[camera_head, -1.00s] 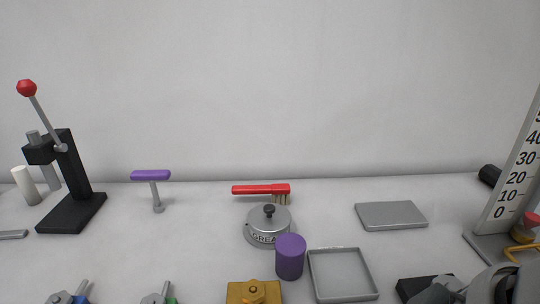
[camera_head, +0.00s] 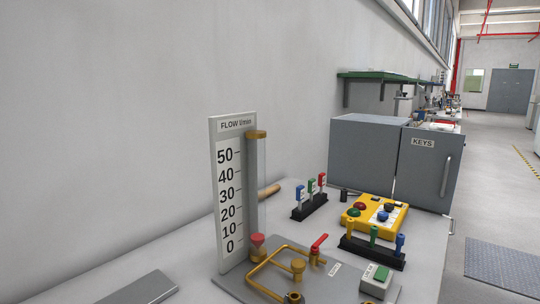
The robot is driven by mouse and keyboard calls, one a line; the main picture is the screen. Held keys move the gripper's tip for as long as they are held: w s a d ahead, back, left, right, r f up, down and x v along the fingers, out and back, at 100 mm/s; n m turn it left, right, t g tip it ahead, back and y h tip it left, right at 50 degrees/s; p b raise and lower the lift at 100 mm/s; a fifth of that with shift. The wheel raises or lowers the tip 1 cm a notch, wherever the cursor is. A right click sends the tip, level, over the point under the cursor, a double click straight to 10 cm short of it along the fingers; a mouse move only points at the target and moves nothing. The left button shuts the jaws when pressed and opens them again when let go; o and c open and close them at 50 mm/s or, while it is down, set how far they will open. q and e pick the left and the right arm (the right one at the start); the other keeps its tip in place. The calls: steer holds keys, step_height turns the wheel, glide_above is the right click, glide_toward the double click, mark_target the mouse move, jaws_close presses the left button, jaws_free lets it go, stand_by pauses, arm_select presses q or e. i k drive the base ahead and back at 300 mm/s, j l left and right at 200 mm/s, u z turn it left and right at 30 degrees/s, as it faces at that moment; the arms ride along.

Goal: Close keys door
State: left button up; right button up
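The grey keys cabinet (camera_head: 365,157) stands at the back right of the bench in the head view. Its grey door (camera_head: 420,180) carries a KEYS label (camera_head: 422,142) and a vertical bar handle (camera_head: 445,177) near its right edge. A dark strip shows between the cabinet body and the left edge of the door panel. I cannot tell for certain whether the door stands ajar or is flush. The inside of the cabinet is not visible. Neither of my grippers is in view.
A flow gauge board (camera_head: 229,195) stands in front of the cabinet, with brass pipes and a red valve handle (camera_head: 319,241). A yellow button box (camera_head: 373,212) and key racks lie between. Open floor (camera_head: 495,190) with a dark mat (camera_head: 503,266) is at right.

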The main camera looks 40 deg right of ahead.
mark_target(430, 160)
steer(key=z, duration=2)
